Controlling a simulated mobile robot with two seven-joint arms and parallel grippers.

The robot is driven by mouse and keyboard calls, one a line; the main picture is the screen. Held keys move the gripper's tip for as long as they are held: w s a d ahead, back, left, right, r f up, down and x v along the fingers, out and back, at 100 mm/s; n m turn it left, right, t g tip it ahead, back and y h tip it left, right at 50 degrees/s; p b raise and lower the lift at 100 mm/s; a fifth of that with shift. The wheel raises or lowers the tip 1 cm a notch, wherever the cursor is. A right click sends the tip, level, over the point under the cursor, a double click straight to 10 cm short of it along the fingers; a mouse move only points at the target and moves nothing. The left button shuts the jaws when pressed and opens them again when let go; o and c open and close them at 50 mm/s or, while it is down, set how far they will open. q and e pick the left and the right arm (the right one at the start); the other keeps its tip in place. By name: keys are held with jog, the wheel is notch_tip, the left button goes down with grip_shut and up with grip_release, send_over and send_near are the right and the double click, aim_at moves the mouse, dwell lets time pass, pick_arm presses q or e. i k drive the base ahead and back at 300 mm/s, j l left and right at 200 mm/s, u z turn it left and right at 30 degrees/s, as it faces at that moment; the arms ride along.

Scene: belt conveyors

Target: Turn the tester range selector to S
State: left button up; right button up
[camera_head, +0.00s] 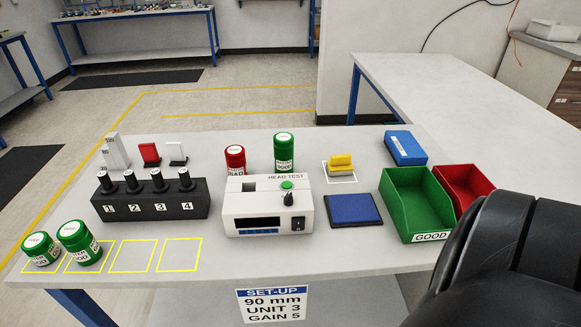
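The tester (232,208) is a white box marked HEAD TEST, standing near the middle of the table. A small black knob (288,199), which looks like the range selector, sits on its sloped top below a green button (287,185). The knob's pointing direction and any letters around it are too small to read. The tester has a dark display (258,223) and a black rocker switch (298,223) on its front. Neither gripper shows; a large black part of my own arm fills the lower right corner, well away from the knob.
A black block (150,205) with several numbered posts stands left of the tester. Green jars (80,243) stand front left; a red jar (235,160) and a green jar (284,152) stand behind the tester. A blue pad (354,211) and green GOOD bin (415,205) are to its right.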

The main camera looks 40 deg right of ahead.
aim_at(288, 200)
jog(key=z, duration=1.25)
